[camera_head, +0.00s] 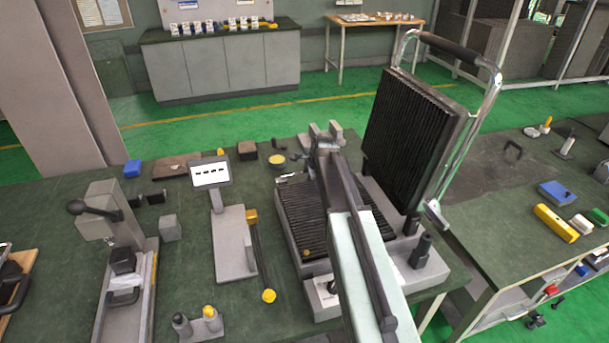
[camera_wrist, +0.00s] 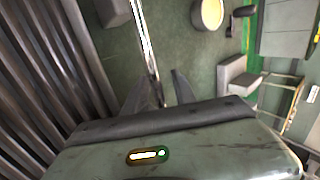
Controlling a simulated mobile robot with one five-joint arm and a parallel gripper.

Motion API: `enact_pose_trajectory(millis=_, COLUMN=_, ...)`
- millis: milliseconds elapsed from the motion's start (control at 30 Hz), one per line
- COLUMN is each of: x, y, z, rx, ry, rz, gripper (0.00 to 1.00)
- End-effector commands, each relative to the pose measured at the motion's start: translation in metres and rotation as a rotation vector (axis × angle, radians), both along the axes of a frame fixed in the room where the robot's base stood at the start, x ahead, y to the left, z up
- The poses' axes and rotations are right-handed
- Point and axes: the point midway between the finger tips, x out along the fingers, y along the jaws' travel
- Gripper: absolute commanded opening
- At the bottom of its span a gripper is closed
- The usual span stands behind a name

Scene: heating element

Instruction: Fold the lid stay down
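The grill stands on the green table with its ribbed lid (camera_head: 410,140) raised at the right. Its ribbed lower plate (camera_head: 300,212) faces up. A thin bright metal rod (camera_wrist: 148,40), which looks like the lid stay, runs beside dark ribs (camera_wrist: 35,70) in the wrist view. My gripper (camera_wrist: 163,78) is open around this rod, which lies nearer the left finger. I cannot tell whether a finger touches it. In the head view my gripper (camera_head: 325,145) is over the back of the grill, and my arm hides part of the plate and the stay.
A display stand (camera_head: 211,173), a yellow-tipped rod (camera_head: 268,295) and a lever press (camera_head: 105,215) stand left of the grill. A yellow-topped round tin (camera_head: 277,160) and grey blocks (camera_head: 335,130) lie behind it. The lid's chrome handle (camera_head: 490,90) rises at the right.

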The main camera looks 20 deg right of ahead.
Motion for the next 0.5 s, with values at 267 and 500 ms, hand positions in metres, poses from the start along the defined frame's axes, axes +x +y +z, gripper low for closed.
enact_pose_trajectory(millis=267, x=-0.007, y=-0.001, z=0.013, rx=-0.001, ry=0.001, rz=-0.001, gripper=0.33)
enact_pose_trajectory(millis=500, x=-0.032, y=-0.002, z=0.053, rx=-0.001, ry=0.001, rz=-0.001, gripper=0.33)
